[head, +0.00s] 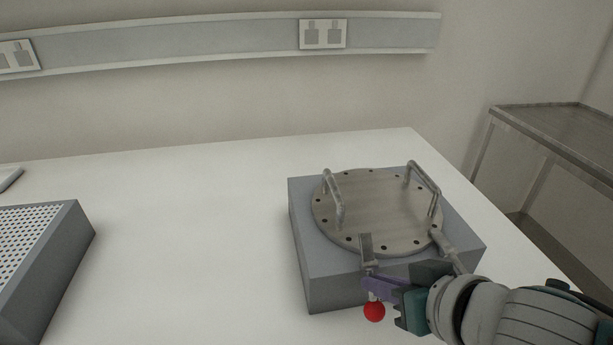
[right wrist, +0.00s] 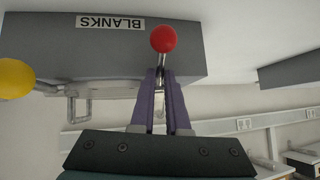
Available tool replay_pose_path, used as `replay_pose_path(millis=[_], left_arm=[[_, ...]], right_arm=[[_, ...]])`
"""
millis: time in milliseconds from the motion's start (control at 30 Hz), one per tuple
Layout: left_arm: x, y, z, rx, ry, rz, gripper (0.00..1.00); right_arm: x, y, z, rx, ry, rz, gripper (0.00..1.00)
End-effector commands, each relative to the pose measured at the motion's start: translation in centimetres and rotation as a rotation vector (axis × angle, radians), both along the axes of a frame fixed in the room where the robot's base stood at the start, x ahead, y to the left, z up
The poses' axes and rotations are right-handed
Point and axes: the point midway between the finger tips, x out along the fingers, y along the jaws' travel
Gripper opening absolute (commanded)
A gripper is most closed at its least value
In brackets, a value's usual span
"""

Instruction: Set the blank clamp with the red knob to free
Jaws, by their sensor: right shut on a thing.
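The red knob (head: 374,311) is a ball on the end of a thin metal stem, at the front of a grey block. It also shows in the right wrist view (right wrist: 164,38). Its blank clamp (head: 366,250) has an upright metal piece at the front rim of the round metal blank (head: 375,208). My right gripper (head: 370,284) is shut on the stem beside the red ball; its purple fingers (right wrist: 161,76) show on both sides of the stem. The clamp's pivot is partly hidden by the fingers. My left gripper is not in view.
The grey block (head: 306,257) bears a BLANKS label (right wrist: 110,22). A second clamp (head: 447,248) is at the blank's right rim; a yellow knob (right wrist: 15,78) shows in the wrist view. Two handles stand on the blank. A perforated box (head: 66,245) is left; the white table (head: 200,230) between is clear.

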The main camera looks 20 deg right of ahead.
Motion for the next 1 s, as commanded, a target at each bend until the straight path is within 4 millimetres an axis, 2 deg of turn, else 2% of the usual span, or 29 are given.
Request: replay_pose_path(millis=[33,233,800,833,1000], left_arm=[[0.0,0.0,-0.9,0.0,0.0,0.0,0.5],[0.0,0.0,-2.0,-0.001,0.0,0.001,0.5],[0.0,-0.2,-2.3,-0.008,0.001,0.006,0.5],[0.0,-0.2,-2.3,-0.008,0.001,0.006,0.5],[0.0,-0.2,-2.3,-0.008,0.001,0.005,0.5]], right_arm=[[0.0,0.1,-0.6,-0.001,-0.025,-0.002,0.0],[0.1,0.0,-0.5,-0.023,-0.097,0.0,0.0],[0.3,0.0,-0.2,-0.033,-0.132,0.003,0.0],[0.3,0.0,-0.2,-0.033,-0.132,0.003,0.15],[0.2,0.0,-0.3,-0.033,-0.131,0.002,0.34]])
